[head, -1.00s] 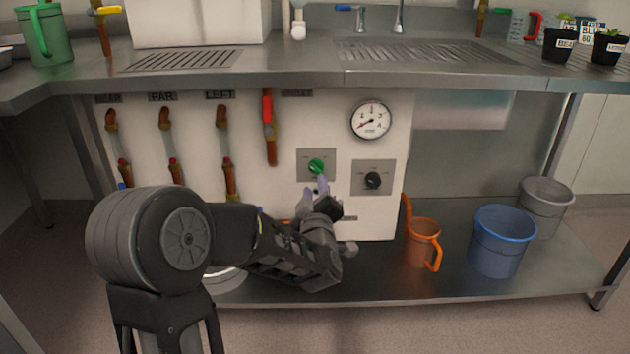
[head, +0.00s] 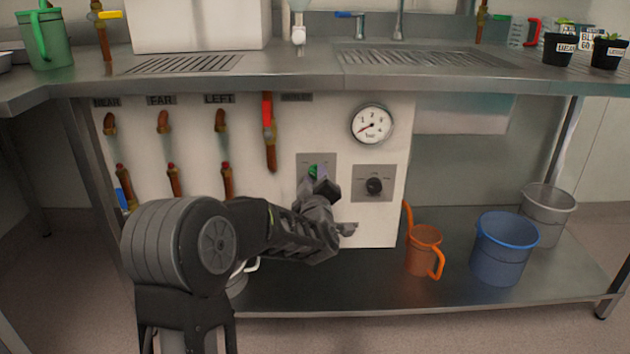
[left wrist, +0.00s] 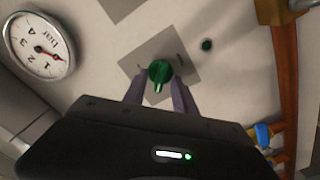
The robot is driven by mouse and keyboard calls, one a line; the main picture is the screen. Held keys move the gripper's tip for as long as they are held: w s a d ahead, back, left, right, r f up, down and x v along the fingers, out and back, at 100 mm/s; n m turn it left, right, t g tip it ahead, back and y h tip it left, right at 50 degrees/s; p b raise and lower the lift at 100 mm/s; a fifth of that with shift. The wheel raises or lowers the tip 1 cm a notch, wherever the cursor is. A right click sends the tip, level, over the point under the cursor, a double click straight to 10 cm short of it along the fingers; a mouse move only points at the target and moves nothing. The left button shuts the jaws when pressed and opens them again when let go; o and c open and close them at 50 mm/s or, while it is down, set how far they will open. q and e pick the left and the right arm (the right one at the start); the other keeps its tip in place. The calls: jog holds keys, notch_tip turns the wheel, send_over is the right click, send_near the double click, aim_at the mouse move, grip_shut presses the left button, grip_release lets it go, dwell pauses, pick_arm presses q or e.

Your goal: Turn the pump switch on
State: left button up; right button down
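A green rotary knob (head: 313,171) sits on a grey square plate on the white panel. It also shows in the left wrist view (left wrist: 159,71), with its pale pointer mark toward the bottom of that picture. A black knob (head: 374,186) sits on a second grey plate to its right. The plate lettering is too small to read, so I cannot tell which one is labelled pump. My left gripper (left wrist: 159,84) is open, its two fingers at either side of the green knob with small gaps showing. In the head view my left gripper (head: 322,179) partly covers the knob. My right gripper is not in view.
A round gauge (head: 372,124) is above the black knob. An orange jug (head: 423,250), a blue bucket (head: 503,247) and a grey bucket (head: 547,213) stand on the lower shelf. The steel counter (head: 300,72) overhangs the panel.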

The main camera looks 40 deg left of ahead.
pick_arm(q)
jog(key=shift+c, duration=0.4)
grip_shut()
dwell(0.4)
jog(key=m+p, duration=0.3)
jog(key=m, duration=0.1)
jog(key=shift+d+r+p, duration=0.1)
jog(key=shift+r+p, duration=0.05)
jog(key=shift+p, duration=0.15)
jog(key=shift+w+d+f+m+p, duration=0.1)
jog(key=shift+d+m+p, duration=0.05)
jog(key=shift+m+p, duration=2.8)
jog(key=shift+w+d+f+m+p, duration=0.1)
jog(key=shift+m+p, duration=1.7)
jog(key=shift+m, duration=2.25)
